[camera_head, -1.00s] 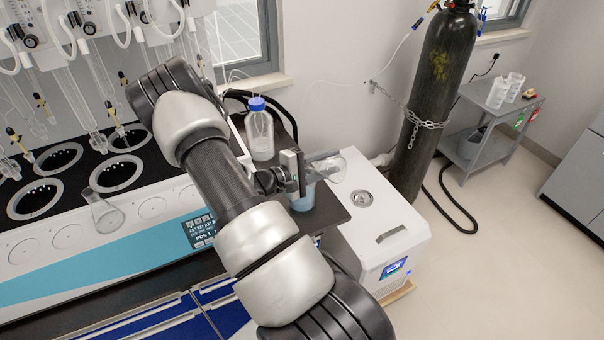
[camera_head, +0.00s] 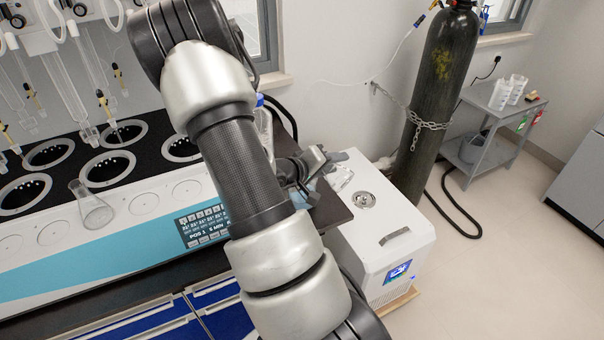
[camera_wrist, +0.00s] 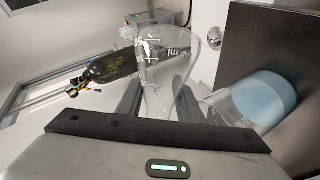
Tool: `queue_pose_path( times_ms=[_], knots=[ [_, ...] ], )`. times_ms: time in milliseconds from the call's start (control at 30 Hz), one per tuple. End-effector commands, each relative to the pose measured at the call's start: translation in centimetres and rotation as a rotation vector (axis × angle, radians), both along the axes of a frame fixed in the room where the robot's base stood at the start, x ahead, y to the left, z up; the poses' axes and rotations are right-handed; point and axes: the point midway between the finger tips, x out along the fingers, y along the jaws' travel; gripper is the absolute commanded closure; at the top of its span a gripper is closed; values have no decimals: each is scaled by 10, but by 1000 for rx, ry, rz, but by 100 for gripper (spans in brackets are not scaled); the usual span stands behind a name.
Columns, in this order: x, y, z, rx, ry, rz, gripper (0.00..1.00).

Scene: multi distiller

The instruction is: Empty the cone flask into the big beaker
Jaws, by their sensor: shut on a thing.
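My gripper (camera_wrist: 160,103) is shut on a clear glass cone flask (camera_wrist: 168,52), which sits between its fingers in the wrist view. I see no coloured liquid in this flask. In the head view my gripper (camera_head: 305,172) is partly hidden by my arm, and the flask (camera_head: 340,178) sticks out to its right, above the counter's right edge. The big beaker (camera_wrist: 232,106), with pale blue liquid in it, stands on the dark counter beside the gripper. In the head view only a bit of the beaker (camera_head: 299,201) shows behind my gripper.
A second cone flask (camera_head: 95,210) stands on the distiller's front ledge at left. A blue-capped bottle (camera_head: 262,118) is mostly behind my arm. A white chiller box (camera_head: 385,225) stands right of the counter, with a chained dark gas cylinder (camera_head: 432,100) behind it.

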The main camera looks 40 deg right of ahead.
Motion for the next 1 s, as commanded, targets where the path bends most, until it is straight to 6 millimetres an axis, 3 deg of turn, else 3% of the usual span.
queue_pose_path(
  times_ms=[67,233,367,1000],
  knots=[
    [2,0,7,19,-92,-2,93],
    [8,1,-8,62,-260,-1,93],
    [8,1,4,95,-398,-3,93],
    [-6,-3,-28,170,-691,-1,93]
  ],
)
